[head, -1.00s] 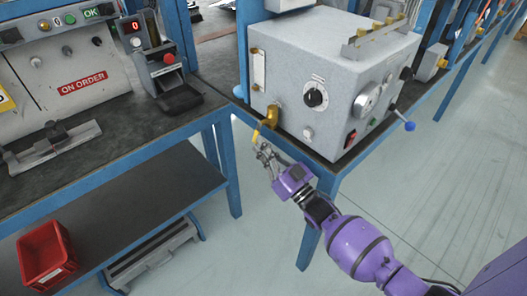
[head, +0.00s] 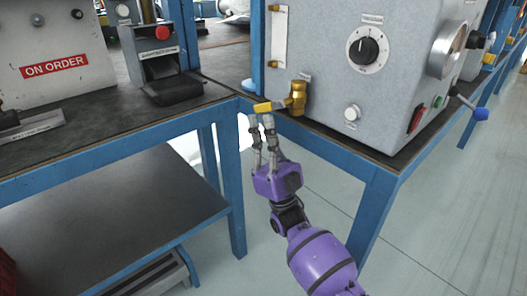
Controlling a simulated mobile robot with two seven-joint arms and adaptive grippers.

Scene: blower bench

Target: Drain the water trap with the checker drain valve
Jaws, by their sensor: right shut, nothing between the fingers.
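The grey checker box (head: 328,90) stands on the right bench. A brass drain valve (head: 297,98) sticks out low on its front face. Its yellow lever (head: 268,106) points left and lies nearly level. My right gripper (head: 261,120) is shut and empty, with its fingertips just below the lever's outer end. I cannot tell whether they touch the lever. A narrow upright sight gauge (head: 279,38) with brass fittings is on the box above the valve; I cannot tell whether it is the water trap. My left gripper is not in view.
A round black dial (head: 368,46), a small white knob (head: 352,112) and a red switch (head: 417,117) are on the box. A blue bench leg (head: 231,180) stands left of my right arm. A black device with a red button (head: 162,60) sits on the left bench.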

